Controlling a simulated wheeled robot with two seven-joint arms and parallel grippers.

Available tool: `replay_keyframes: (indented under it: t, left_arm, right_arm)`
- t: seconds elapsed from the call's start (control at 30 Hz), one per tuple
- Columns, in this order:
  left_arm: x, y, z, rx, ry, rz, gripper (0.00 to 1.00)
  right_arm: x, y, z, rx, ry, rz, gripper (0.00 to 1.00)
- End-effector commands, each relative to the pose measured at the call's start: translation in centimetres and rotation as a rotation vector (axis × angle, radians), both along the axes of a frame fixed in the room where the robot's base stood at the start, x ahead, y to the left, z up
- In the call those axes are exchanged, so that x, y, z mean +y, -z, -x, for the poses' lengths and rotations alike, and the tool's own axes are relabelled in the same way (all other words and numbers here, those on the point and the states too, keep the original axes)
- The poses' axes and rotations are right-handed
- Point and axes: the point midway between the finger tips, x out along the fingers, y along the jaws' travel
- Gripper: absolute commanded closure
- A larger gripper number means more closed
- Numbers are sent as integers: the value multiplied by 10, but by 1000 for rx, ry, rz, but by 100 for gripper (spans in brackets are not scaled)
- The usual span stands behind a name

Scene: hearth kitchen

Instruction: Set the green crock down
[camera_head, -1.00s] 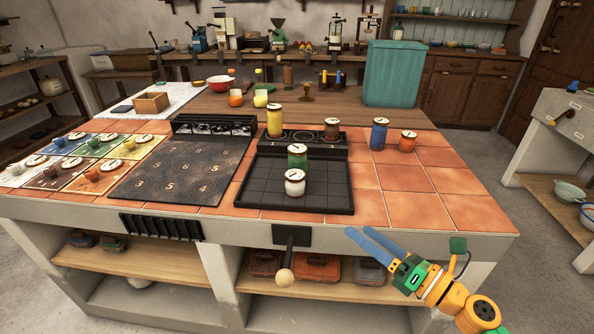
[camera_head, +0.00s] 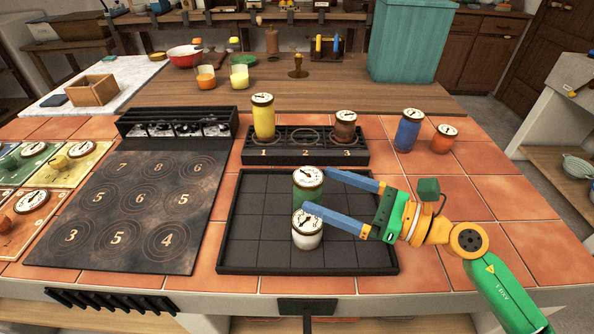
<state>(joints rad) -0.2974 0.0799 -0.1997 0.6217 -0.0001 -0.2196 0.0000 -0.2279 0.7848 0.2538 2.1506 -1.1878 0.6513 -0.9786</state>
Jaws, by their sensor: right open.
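The green crock (camera_head: 307,190), with a white dial lid, stands upright on the black gridded tray (camera_head: 250,258). A shorter white crock (camera_head: 307,230) stands just in front of it. My right gripper (camera_head: 316,191) comes in from the right with its two blue fingers apart. One fingertip reaches the green crock's right side near its lid. The other fingertip overlaps the view of the white crock's lid. I cannot tell whether either finger touches. My left gripper is not in view.
Behind the tray, a numbered rack (camera_head: 285,150) holds a yellow crock (camera_head: 263,117) at 1 and a brown crock (camera_head: 345,126) at 3. A blue crock (camera_head: 408,131) and an orange crock (camera_head: 444,139) stand on the tiles. A dark numbered board (camera_head: 130,210) lies left. Tiles to the right are clear.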

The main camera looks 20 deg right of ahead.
Motion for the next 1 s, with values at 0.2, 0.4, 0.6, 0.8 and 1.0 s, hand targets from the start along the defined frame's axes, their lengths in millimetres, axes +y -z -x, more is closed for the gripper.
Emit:
replay_keyframes:
  t: [0.2,0.4,0.6,0.8,1.0]
  left_arm:
    - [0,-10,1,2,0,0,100]
    - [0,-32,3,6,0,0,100]
    - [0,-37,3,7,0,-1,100]
    - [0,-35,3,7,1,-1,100]
    - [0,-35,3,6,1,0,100]
  right_arm:
    - [11,-4,-11,0,0,-4,0]
    - [33,-12,-34,-2,0,-6,0]
    - [51,-4,-50,1,0,-2,0]
    - [51,-2,-50,1,0,-1,8]
    - [50,-2,-50,1,0,-1,62]
